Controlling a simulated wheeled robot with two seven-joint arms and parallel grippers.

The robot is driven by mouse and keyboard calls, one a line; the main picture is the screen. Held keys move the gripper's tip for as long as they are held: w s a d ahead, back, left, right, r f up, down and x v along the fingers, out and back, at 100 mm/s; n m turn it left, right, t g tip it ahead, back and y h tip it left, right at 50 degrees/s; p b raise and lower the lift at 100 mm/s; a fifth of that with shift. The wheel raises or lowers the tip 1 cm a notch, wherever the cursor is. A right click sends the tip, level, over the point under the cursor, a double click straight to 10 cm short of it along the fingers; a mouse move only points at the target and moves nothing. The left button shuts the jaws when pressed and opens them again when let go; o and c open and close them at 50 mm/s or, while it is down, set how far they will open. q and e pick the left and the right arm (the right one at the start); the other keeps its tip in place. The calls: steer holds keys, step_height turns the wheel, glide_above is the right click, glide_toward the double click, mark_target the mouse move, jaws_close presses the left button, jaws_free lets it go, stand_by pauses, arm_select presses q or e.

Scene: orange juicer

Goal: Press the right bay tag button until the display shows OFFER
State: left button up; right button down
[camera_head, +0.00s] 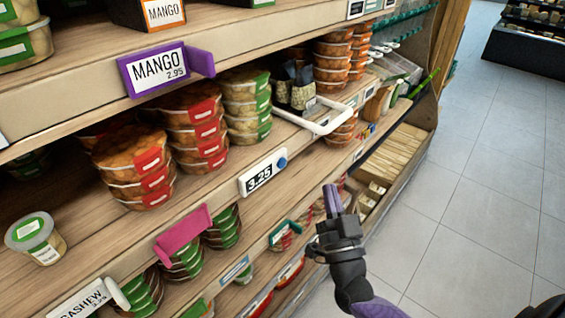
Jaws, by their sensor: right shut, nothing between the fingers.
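A white electronic bay tag (264,172) is on the front edge of the middle shelf, tilted with the shelf edge. Its display (259,178) reads 3.25. A round blue button (282,163) is at the tag's right end. My right gripper (332,200) is shut and empty, in front of the shelves, to the right of and lower than the tag. It is apart from the button in the picture. My left gripper is not in view.
Stacked tubs (198,135) with red and green labels stand on the middle shelf behind the tag. A white bracket (325,122) sticks out to the right of the tag. A pink tag holder (183,233) and purple MANGO sign (160,68) are nearby. Tiled floor (480,190) is clear at right.

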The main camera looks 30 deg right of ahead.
steer(key=b, duration=0.2)
glide_toward(286, 154)
step_height(286, 154, up, 3)
steer(key=w+d, duration=0.3)
steer(key=shift+w+a, duration=0.25)
steer(key=shift+a, duration=0.25)
steer(key=shift+w, duration=0.15)
stand_by(1.1)
steer(key=shift+w+a+b, duration=0.15)
steer(key=shift+w+b, duration=0.1)
steer(key=shift+b, duration=0.05)
steer(key=shift+w+a, duration=0.15)
steer(key=shift+w, duration=0.25)
stand_by(0.5)
steer(key=shift+s, duration=0.1)
steer(key=shift+s+d+p, duration=0.35)
steer(key=shift+s, duration=0.35)
